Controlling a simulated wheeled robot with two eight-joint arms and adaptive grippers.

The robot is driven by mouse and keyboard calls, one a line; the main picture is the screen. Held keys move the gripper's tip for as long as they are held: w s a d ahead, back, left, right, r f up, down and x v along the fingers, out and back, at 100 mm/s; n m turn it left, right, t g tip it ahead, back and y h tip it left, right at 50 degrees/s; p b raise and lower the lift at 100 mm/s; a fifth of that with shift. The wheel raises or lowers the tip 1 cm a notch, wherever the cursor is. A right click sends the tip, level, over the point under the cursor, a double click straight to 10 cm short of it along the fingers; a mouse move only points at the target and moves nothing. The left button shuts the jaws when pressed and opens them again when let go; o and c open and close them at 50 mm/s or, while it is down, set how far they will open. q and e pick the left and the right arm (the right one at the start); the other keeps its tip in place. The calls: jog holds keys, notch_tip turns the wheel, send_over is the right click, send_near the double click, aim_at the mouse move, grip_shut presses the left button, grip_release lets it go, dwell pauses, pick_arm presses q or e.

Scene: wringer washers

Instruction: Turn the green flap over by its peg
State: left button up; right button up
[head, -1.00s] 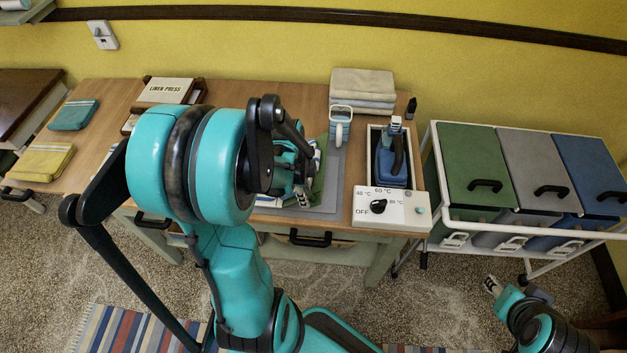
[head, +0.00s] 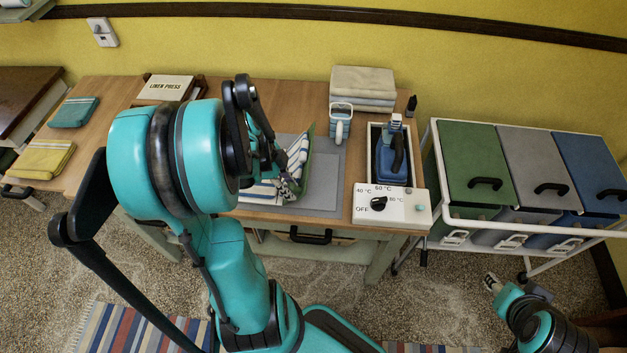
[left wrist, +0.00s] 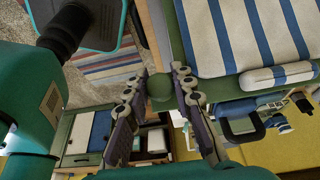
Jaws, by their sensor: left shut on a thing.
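The green flap (head: 309,148) stands tilted up on the grey mat, its green side facing right and a blue-and-white striped face to the left. In the left wrist view its green border (left wrist: 181,45) runs along the stripes. My left gripper (head: 291,189) is shut on the flap's green peg (left wrist: 160,84), which sits between the fingertips in the left wrist view. In the head view the peg is hidden by the fingers, and my arm covers part of the striped cloth (head: 262,192). My right gripper (head: 492,284) is at the lower right, away from the table; its opening is unclear.
The grey mat (head: 322,185) is bare right of the flap. A lidded bin cart (head: 520,165) is beyond.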

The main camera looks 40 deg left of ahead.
pick_arm(q)
jog(key=a, duration=0.1)
jog(key=s+a+h+b, duration=0.1)
jog(key=s+a+t+h, duration=0.1)
jog(key=a, duration=0.1)
jog(key=shift+s+r+b, duration=0.15)
jog(key=shift+r+b, duration=0.2)
pick_arm(e)
notch_tip(320, 180, down, 2)
